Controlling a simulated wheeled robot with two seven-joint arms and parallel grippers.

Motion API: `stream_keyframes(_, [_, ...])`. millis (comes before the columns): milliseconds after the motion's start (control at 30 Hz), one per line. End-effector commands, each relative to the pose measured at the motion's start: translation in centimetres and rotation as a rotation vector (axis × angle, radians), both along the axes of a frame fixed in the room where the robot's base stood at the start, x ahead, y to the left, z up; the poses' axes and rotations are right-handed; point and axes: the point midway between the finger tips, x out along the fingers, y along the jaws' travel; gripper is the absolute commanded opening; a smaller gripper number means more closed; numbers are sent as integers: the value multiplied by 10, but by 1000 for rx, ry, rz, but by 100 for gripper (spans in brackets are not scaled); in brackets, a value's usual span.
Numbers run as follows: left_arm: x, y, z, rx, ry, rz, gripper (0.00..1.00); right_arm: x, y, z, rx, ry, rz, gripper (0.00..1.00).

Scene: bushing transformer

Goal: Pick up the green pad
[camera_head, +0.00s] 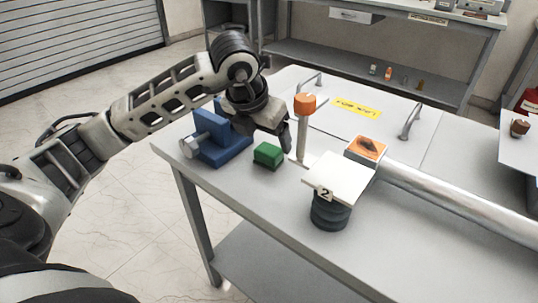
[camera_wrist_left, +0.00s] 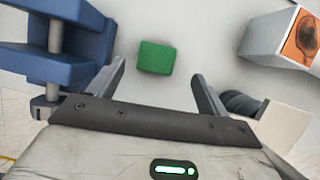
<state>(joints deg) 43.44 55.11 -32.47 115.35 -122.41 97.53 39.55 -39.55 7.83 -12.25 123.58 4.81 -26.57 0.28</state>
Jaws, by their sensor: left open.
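The green pad (camera_head: 268,154) is a small green block lying on the grey table, just right of the blue vise. In the left wrist view the green pad (camera_wrist_left: 156,58) lies ahead of and between my two fingers, apart from both. My left gripper (camera_head: 284,140) is above the table, behind and slightly right of the pad in the head view. In the left wrist view my left gripper (camera_wrist_left: 160,85) is open and empty. My right gripper is not in view.
A blue vise (camera_head: 217,140) stands at the table's left end. An orange-topped post (camera_head: 304,125) stands close to my left gripper. A white plate marked 2 (camera_head: 341,178) sits on a dark round stack, near a box with an orange label (camera_head: 367,148). A long metal tube (camera_head: 460,190) runs right.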

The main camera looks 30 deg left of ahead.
Motion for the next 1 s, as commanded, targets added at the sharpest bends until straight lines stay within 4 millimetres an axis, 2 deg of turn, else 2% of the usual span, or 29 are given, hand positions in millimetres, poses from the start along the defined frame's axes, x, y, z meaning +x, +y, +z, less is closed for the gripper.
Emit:
stream_keyframes(233, [7,2,-17,-1,3,1,78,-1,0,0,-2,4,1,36])
stream_keyframes(500, [21,6,-52,-2,2,-2,78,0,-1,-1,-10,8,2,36])
stream_keyframes(800, [24,6,-57,0,0,-2,78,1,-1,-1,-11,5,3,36])
stream_keyframes(833, [24,6,-57,0,0,-2,73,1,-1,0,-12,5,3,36])
stream_keyframes(900, [24,6,-57,0,0,-2,53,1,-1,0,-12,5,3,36])
stream_keyframes(1000, [24,6,-57,0,0,-2,30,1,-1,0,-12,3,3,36])
